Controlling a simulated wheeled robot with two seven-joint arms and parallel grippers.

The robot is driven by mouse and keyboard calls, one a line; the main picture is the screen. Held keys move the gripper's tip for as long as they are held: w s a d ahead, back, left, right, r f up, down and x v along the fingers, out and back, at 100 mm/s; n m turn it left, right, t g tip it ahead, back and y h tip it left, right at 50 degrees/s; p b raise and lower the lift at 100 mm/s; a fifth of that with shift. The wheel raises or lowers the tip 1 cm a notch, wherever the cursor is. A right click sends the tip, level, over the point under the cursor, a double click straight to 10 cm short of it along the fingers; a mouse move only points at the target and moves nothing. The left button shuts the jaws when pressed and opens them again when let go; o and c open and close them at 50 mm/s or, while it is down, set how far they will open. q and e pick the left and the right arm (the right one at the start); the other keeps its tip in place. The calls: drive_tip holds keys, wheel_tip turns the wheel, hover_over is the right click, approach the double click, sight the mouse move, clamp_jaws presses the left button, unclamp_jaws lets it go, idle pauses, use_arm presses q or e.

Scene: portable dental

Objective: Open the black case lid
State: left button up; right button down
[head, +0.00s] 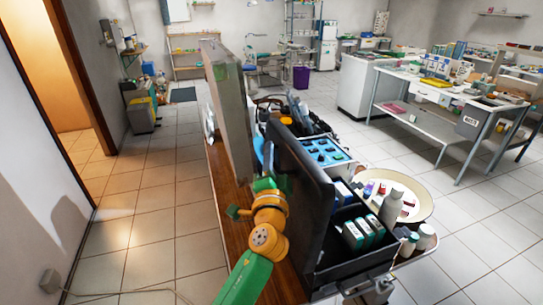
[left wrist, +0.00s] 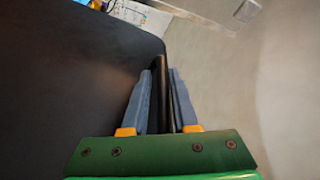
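The black case (head: 345,262) is on the wooden bench top, with small boxes and bottles inside. Its black lid (head: 308,200) stands about upright along the left side of the case, so the inside is in view. My left gripper (head: 272,185) is at the lid's outer left side in the head view, its fingers partly hidden. In the left wrist view, the two grey-blue fingers (left wrist: 162,100) sit on either side of the lid's edge and look closed on it. The lid's broad dark face (left wrist: 70,85) fills the left of that view. My right gripper is not seen.
A blue-topped tray (head: 322,152) and another case with a raised grey lid (head: 230,110) stand behind. A round cream tray (head: 418,205) with bottles is to the right. A white wall is on the left; the tiled floor (head: 150,235) between is clear apart from a cable.

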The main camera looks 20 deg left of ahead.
use_arm(q)
drive_tip(key=shift+w, duration=0.1)
drive_tip(key=shift+s+d+f, duration=0.1)
drive_tip(key=shift+s+f, duration=0.05)
drive_tip(key=shift+s, duration=0.2)
drive_tip(key=b+v, duration=0.1)
drive_tip(key=v, duration=0.5)
drive_tip(key=shift+s+b, duration=0.25)
drive_tip(key=shift+b, duration=0.1)
drive_tip(key=b+v, duration=0.2)
drive_tip(key=v, duration=0.6)
drive_tip(key=shift+f, duration=0.2)
